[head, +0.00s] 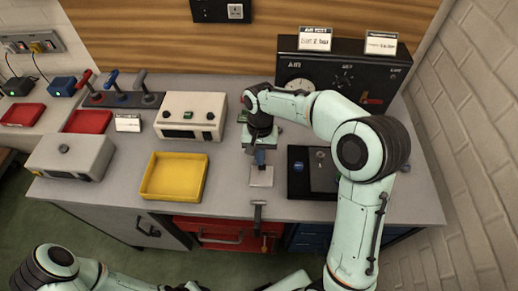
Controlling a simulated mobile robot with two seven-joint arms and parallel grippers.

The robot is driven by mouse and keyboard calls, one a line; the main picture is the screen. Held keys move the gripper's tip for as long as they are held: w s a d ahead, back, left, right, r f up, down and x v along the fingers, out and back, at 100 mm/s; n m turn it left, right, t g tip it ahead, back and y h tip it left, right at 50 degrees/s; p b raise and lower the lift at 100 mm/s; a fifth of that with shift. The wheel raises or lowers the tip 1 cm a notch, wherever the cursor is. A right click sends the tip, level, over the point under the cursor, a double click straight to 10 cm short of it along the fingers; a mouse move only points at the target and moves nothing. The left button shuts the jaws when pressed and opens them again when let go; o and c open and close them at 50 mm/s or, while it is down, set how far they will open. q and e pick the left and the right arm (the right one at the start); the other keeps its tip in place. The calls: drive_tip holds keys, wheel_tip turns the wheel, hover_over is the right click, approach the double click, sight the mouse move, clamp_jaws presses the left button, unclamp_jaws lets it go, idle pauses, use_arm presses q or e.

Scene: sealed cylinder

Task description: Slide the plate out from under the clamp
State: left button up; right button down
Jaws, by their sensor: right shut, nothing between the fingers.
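A small pale grey plate (262,180) lies flat on the bench near its front edge. My right gripper (260,160) points down over the back edge of the plate, shut and empty. I cannot tell whether it touches the plate. A grey bracket (258,213) sits at the bench's front edge, in front of the plate. My left arm shows along the bottom left, but its gripper is not clearly visible.
A yellow tray (147,190) and a cream box with knobs (191,103) stand to the left. A dark panel (298,181) lies close on the right. A large black gauge console (330,62) stands behind. Bare bench lies between the yellow tray and the plate.

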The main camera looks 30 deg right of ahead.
use_arm(q)
drive_tip(key=shift+a, duration=0.1)
